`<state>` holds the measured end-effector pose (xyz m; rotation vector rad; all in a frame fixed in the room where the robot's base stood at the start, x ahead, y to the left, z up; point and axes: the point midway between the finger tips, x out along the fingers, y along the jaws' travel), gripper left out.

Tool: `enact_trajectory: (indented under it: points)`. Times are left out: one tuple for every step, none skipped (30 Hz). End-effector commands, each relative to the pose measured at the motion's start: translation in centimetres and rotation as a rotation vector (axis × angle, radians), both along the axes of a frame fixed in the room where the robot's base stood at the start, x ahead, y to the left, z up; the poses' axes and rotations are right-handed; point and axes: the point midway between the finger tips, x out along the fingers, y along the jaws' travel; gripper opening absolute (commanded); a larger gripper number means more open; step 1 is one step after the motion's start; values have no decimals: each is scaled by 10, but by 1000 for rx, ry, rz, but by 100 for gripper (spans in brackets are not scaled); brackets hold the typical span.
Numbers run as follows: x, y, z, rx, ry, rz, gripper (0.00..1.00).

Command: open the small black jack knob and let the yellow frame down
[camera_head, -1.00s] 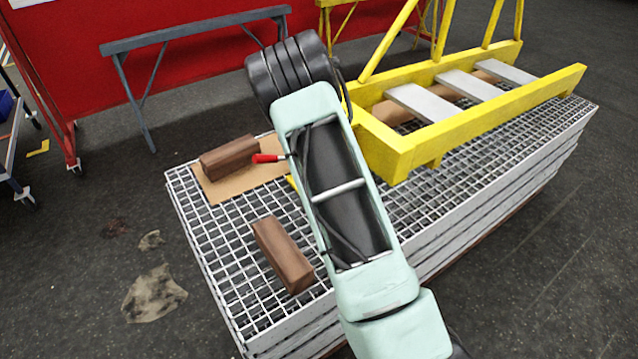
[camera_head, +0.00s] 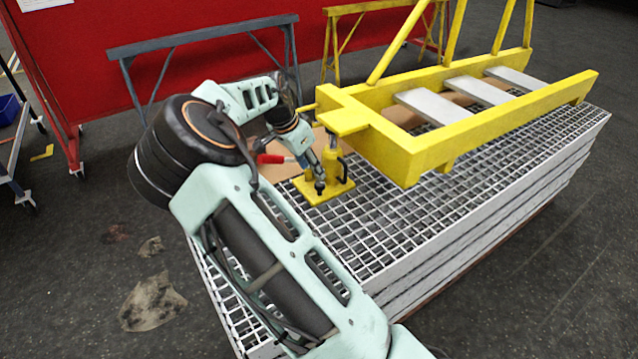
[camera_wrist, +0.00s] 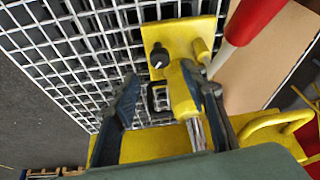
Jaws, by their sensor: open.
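The yellow jack (camera_head: 332,160) stands on the grating under the near left end of the yellow frame (camera_head: 440,152). Its small black knob (camera_wrist: 158,56) sits on the yellow base plate in the wrist view. My gripper (camera_head: 315,172) points down close beside the jack, near the knob. In the wrist view my gripper (camera_wrist: 163,80) is open, one finger left and one right. The yellow jack body (camera_wrist: 182,92) and a black loop handle show between or behind the fingers. The knob lies beyond the fingertips, and I see no contact with it. The frame is raised above the grating.
A red-handled lever (camera_head: 270,158) sticks out close to the gripper; its red grip (camera_wrist: 255,18) is at upper right in the wrist view. Cardboard lies beside the jack. My arm hides the grating's left part. A grey trestle (camera_head: 200,35) stands behind.

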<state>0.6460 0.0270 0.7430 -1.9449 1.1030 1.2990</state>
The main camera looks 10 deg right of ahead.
Motion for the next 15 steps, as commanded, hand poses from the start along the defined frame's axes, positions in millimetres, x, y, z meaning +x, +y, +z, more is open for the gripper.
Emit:
enact_trajectory:
  points:
    - [2,-4,-14,-2,1,-1,40]
    - [3,-6,-20,-2,2,-1,40]
    - [5,-9,-26,-2,2,-1,40]
    - [6,-11,-32,-1,2,-1,40]
    - [7,-13,-37,-2,2,0,40]
    - [8,-15,-42,-2,1,0,40]
    - [9,-16,-46,-1,0,0,40]
    - [10,-17,-50,-1,0,0,40]
    - [11,-19,-55,-2,1,1,40]
    - [12,-20,-58,-2,1,1,40]
    - [12,-21,-60,-2,1,1,40]
    - [13,-22,-62,-1,1,1,40]
    - [13,-23,-64,0,0,0,40]
    - [14,-23,-65,0,0,0,40]
    - [14,-24,-67,0,0,1,40]
